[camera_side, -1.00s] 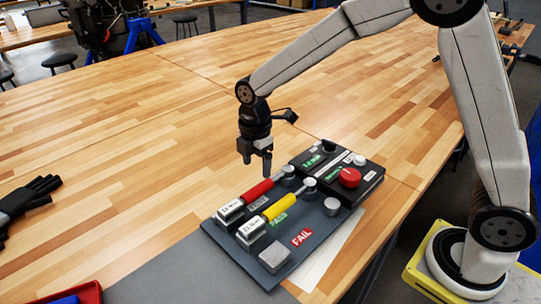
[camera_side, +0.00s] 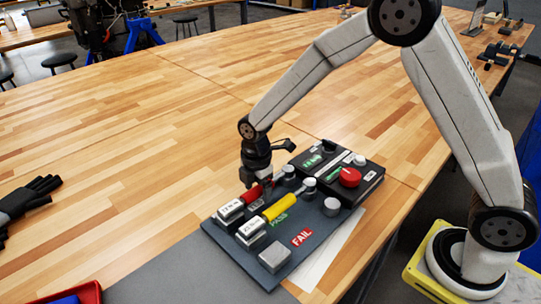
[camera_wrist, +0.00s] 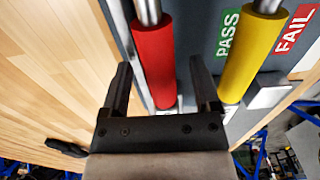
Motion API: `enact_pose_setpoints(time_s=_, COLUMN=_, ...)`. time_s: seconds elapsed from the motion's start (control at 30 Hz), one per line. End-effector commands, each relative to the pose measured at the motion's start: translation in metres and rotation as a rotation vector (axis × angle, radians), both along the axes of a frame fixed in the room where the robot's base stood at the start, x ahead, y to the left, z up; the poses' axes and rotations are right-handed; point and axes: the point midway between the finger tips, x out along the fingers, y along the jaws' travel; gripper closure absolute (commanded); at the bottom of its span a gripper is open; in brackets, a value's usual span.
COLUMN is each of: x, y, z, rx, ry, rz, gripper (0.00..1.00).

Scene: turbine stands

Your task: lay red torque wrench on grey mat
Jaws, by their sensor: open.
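The red torque wrench (camera_side: 252,195) lies in a dark rack beside a yellow-handled wrench (camera_side: 279,208). In the wrist view the red handle (camera_wrist: 153,62) lies between the two fingers of my gripper (camera_wrist: 163,85). My gripper, seen low over the red handle in the side view (camera_side: 254,182), is open, with a finger on each side of the handle and gaps visible. The yellow handle (camera_wrist: 254,50) is just outside the right finger. The grey mat (camera_side: 170,278) lies at the table's front edge, left of the rack, and is empty where it shows.
The rack (camera_side: 270,250) carries PASS and FAIL labels. A black box with a red button (camera_side: 349,177) adjoins it at the right. A red tray (camera_side: 82,294) is at the front left, and black gloves (camera_side: 25,202) lie at the left.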

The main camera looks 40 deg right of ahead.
Motion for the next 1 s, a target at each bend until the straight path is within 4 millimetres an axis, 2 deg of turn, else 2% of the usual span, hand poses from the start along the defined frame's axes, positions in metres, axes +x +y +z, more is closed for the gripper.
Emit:
enact_pose_setpoints(time_s=0.53, x=0.0003, y=0.0000, z=-0.0005, rx=0.000, ry=-0.001, rz=0.000, gripper=0.21)
enact_pose_setpoints(time_s=0.57, x=0.0003, y=0.0000, z=-0.0005, rx=0.000, ry=-0.001, rz=0.000, gripper=0.24)
enact_pose_setpoints(time_s=0.8, x=0.0003, y=0.0000, z=-0.0004, rx=0.000, ry=-0.001, rz=0.000, gripper=1.00)
enact_pose_setpoints(time_s=1.0, x=0.0003, y=0.0000, z=-0.0004, rx=0.000, ry=-0.001, rz=0.000, gripper=1.00)
